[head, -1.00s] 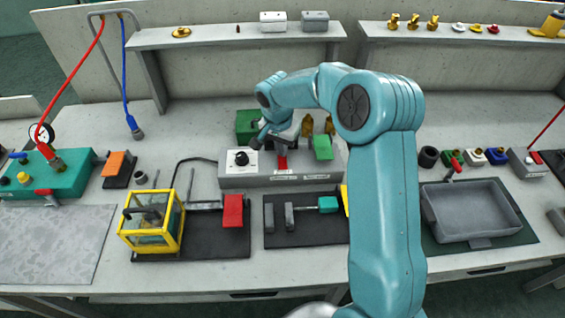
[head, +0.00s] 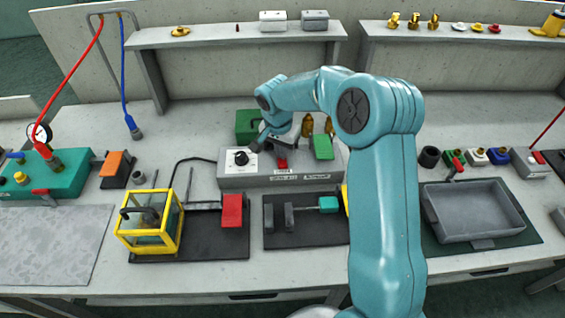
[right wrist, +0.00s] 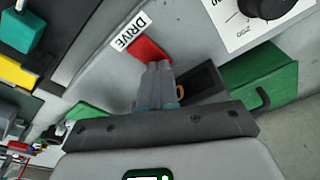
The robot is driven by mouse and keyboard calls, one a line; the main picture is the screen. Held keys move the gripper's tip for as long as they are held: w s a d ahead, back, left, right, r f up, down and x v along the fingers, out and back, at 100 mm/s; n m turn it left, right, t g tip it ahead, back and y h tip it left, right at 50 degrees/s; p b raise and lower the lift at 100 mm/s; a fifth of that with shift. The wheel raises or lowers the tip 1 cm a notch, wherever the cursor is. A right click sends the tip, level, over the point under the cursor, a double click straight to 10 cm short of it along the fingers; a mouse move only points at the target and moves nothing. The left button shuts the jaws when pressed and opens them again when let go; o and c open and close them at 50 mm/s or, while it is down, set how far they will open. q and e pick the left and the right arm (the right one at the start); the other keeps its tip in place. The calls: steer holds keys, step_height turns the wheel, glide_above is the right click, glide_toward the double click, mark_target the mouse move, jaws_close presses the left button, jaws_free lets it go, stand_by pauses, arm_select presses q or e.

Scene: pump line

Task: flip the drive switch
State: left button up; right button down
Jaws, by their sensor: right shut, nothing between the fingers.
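The red drive switch (head: 282,163) is on the sloped front of the grey control box (head: 238,182). In the right wrist view the red switch (right wrist: 150,49) sits beside a white label reading DRIVE (right wrist: 131,31). My right gripper (head: 268,142) is over the box, just behind and left of the switch. In the right wrist view its closed fingers (right wrist: 157,70) are empty, and their tips overlap the edge of the switch. I cannot tell whether they touch it. My left gripper is not in view.
A black dial (head: 241,158) is left of the switch on the same box. A green lid or flap (head: 322,147) stands to the right, and a green block (head: 247,124) is behind. A yellow-framed guard box (head: 150,222) stands front left.

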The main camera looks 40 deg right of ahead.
steer(key=shift+r, duration=0.1)
step_height(320, 180, up, 7)
steer(key=p, duration=0.4)
stand_by(0.6)
